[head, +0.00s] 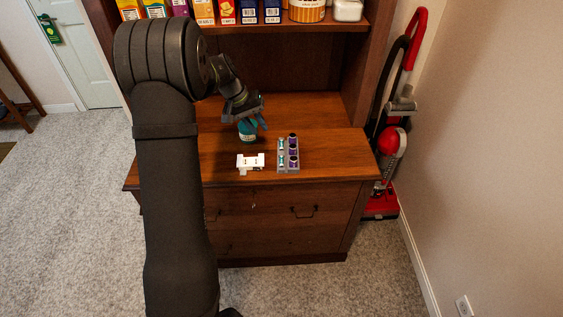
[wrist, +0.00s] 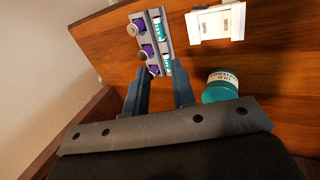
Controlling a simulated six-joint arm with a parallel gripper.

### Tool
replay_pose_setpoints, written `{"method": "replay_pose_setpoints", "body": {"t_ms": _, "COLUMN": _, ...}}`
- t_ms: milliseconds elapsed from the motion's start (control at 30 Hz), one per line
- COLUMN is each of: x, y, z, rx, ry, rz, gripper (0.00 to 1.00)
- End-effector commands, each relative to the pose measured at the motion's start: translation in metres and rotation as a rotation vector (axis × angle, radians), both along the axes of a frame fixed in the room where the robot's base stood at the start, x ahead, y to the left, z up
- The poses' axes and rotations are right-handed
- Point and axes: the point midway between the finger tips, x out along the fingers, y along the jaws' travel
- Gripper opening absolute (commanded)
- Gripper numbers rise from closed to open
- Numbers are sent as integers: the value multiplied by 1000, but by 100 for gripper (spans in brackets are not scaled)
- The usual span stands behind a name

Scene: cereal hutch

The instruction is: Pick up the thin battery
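Thin teal-and-white batteries stand in the left column of a small grey holder (head: 288,171). In the head view they show as one thin battery (head: 281,144) behind another (head: 281,160); the wrist view shows a thin battery (wrist: 159,28) and one (wrist: 167,65) nearer the fingers. Thicker purple batteries (head: 293,150) fill the other column. My gripper (wrist: 160,85) is open with nothing between its fingers. In the head view my gripper (head: 254,120) is above and behind the holder, over a teal jar (head: 248,135). The fingertips appear apart from the batteries.
A white device (head: 250,161) lies left of the holder on the wooden hutch top (head: 325,150). The teal jar (wrist: 220,88) is close beside one finger in the wrist view. Boxes and a tub (head: 307,10) stand on the shelf above. The right of the top is clear.

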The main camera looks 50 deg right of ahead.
Motion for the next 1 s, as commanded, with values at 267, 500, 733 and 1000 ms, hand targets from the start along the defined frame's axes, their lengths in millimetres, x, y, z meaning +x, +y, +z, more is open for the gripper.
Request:
{"method": "replay_pose_setpoints", "body": {"t_ms": 267, "x": -20, "y": -17, "z": -58, "rx": 2, "ry": 1, "rz": -4, "gripper": 24}}
{"method": "replay_pose_setpoints", "body": {"t_ms": 500, "x": -30, "y": -27, "z": -90, "rx": 0, "ry": -1, "rz": -4, "gripper": 24}}
{"method": "replay_pose_setpoints", "body": {"t_ms": 733, "x": -34, "y": -30, "z": -101, "rx": 0, "ry": -2, "rz": -5, "gripper": 24}}
{"method": "replay_pose_setpoints", "body": {"t_ms": 1000, "x": -48, "y": -40, "z": -136, "rx": 1, "ry": 0, "rz": -5, "gripper": 24}}
